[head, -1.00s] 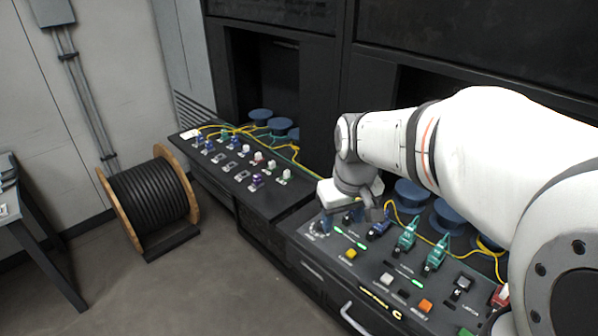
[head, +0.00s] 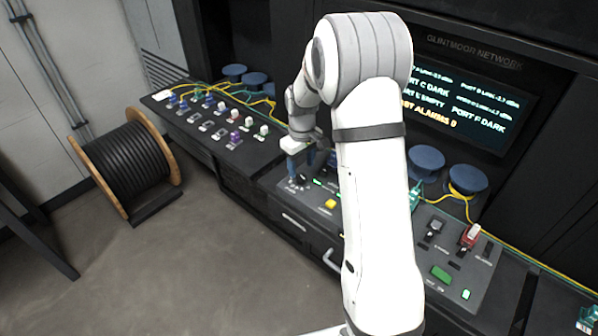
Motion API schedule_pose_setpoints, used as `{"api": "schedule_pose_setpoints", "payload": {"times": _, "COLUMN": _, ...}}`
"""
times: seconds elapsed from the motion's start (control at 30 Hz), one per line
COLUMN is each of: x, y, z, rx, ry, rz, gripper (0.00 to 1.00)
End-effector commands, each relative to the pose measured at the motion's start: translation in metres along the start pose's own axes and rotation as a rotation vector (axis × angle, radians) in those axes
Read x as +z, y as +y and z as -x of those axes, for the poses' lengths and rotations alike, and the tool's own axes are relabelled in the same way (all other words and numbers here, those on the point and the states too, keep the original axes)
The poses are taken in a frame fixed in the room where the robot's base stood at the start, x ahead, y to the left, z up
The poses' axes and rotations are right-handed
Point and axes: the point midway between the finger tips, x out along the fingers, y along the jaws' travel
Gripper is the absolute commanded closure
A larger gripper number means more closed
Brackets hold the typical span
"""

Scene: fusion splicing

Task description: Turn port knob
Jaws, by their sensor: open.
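The port knob (head: 302,180) looks like a small dark dial at the left end of the right-hand console panel (head: 322,222), partly hidden by my gripper. My gripper (head: 302,170) points down over that left end with its two blue fingers apart, one on the left of the knob and one behind it on the right. It is open and holds nothing. I cannot tell whether the fingers touch the knob. My white arm hides the middle of the panel.
A yellow button (head: 327,204) and lit green indicators sit close to the knob. A lit screen (head: 450,100) stands behind. The left console (head: 210,148) holds several connectors. A cable reel (head: 127,167) stands on the floor.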

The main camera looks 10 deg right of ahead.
Motion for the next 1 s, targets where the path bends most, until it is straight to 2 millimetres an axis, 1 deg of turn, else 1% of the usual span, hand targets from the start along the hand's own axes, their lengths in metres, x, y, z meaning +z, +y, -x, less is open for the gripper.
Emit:
{"api": "schedule_pose_setpoints", "payload": {"times": 0.1, "x": 0.001, "y": -0.001, "z": -0.018, "rx": -0.003, "ry": -0.004, "rz": -0.001, "gripper": 0.47}}
{"api": "schedule_pose_setpoints", "payload": {"times": 0.23, "x": 0.001, "y": 0.0, "z": -0.032, "rx": -0.002, "ry": -0.003, "rz": -0.001, "gripper": 0.47}}
{"api": "schedule_pose_setpoints", "payload": {"times": 0.4, "x": 0.001, "y": 0.0, "z": -0.039, "rx": 0.0, "ry": 0.0, "rz": -0.002, "gripper": 0.47}}
{"api": "schedule_pose_setpoints", "payload": {"times": 0.6, "x": 0.001, "y": 0.001, "z": -0.04, "rx": 0.0, "ry": 0.0, "rz": -0.002, "gripper": 0.47}}
{"api": "schedule_pose_setpoints", "payload": {"times": 1.0, "x": 0.001, "y": 0.001, "z": -0.04, "rx": 0.0, "ry": 0.0, "rz": -0.003, "gripper": 0.8}}
